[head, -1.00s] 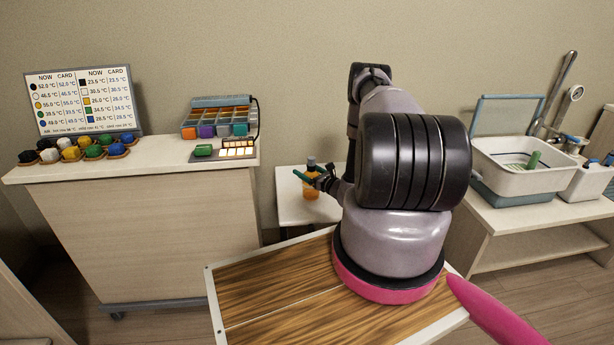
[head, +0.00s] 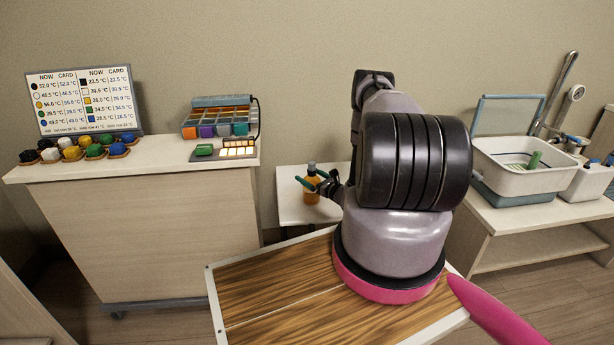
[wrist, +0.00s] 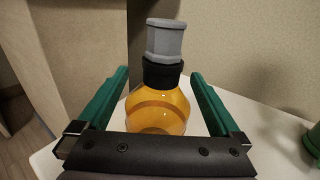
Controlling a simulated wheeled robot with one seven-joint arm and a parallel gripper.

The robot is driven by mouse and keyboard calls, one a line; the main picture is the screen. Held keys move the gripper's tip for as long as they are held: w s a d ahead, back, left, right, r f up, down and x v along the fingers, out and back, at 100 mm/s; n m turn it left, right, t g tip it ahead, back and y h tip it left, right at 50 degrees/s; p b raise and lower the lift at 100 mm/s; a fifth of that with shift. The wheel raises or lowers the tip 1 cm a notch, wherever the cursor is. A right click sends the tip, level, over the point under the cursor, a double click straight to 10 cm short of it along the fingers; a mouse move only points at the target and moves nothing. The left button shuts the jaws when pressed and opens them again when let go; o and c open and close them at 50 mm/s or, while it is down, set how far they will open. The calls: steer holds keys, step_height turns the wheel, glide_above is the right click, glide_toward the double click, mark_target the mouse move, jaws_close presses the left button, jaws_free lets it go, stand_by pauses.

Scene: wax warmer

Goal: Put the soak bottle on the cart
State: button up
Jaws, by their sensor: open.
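The soak bottle (head: 311,191) is amber, with a black collar and a grey cap. It appears to stand upright on a small low white-topped stand (head: 290,212) between the two larger furniture pieces. My gripper (head: 312,179) is open at the bottle, with one green finger on each side. In the wrist view the bottle (wrist: 158,108) sits between the spread fingers of my gripper (wrist: 160,75), with gaps visible on both sides. The bottle's base is hidden behind the gripper body there. I cannot tell for sure which piece is the cart; the left cabinet (head: 150,230) has a caster.
The left cabinet carries a temperature board (head: 85,100), several coloured pots and a compartment box (head: 220,118). A bench at right holds a white basin (head: 525,165). A green object (wrist: 312,140) shows at the wrist view's right edge. My arm hides part of the stand.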

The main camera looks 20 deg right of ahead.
steer(key=v, duration=1)
steer(key=shift+s, duration=0.2)
steer(key=w+a+r+n+g+y, duration=0.2)
steer(key=a+r+n+g+y, duration=0.3)
steer(key=r, duration=0.7)
steer(key=w+a+r+n+g+y, duration=0.3)
steer(key=a+r+n, duration=0.4)
steer(key=r, duration=0.6)
steer(key=s+a+r+n+g, duration=0.7)
steer(key=s+a+r, duration=0.15)
steer(key=r, duration=0.45)
steer(key=s+r+n+t+h, duration=0.2)
steer(key=s+r+n+h, duration=0.2)
steer(key=s+r, duration=0.4)
steer(key=s+r+n+t+h, duration=0.3)
steer(key=s+r+n+h, duration=0.2)
steer(key=s, duration=0.9)
steer(key=shift+s+r+h, duration=0.25)
steer(key=shift+r+h, duration=1.05)
steer(key=shift+r, duration=0.95)
